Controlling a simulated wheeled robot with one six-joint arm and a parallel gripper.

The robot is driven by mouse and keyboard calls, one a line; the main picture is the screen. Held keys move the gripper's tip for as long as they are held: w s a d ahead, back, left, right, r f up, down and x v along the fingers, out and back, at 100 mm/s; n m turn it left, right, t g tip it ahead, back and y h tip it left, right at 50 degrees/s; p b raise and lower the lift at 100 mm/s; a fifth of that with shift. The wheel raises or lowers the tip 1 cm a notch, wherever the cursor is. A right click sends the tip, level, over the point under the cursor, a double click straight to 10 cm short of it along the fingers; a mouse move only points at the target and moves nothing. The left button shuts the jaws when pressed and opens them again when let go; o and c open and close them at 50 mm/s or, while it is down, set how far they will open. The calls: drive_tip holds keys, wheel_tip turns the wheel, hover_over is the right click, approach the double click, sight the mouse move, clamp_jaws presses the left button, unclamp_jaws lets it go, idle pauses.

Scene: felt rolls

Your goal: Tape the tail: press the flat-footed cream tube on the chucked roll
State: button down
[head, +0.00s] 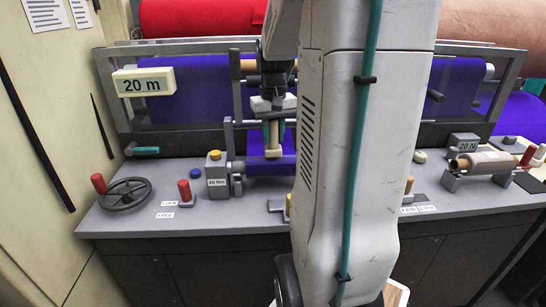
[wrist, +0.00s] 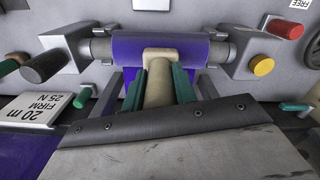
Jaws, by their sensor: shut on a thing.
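The chucked roll (wrist: 190,50), wound with purple felt, is held between grey chucks in the wrist view. It also shows in the head view (head: 258,168), partly hidden by my arm. My gripper (wrist: 160,88) has green fingers and is shut on the cream tube (wrist: 160,62). The tube's wide flat foot is at the purple felt of the roll and appears to touch it; I cannot tell how firmly. In the head view my gripper (head: 272,135) points down over the roll, with the tube's cream foot at the felt.
A handwheel (head: 126,193), a red knob (head: 185,190) and a yellow-topped block (head: 216,175) lie left of the roll. My arm hides the middle.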

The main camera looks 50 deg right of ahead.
drive_tip(key=shift+f, duration=0.4)
idle(0.3)
idle(0.4)
drive_tip(key=shift+r, duration=3.5)
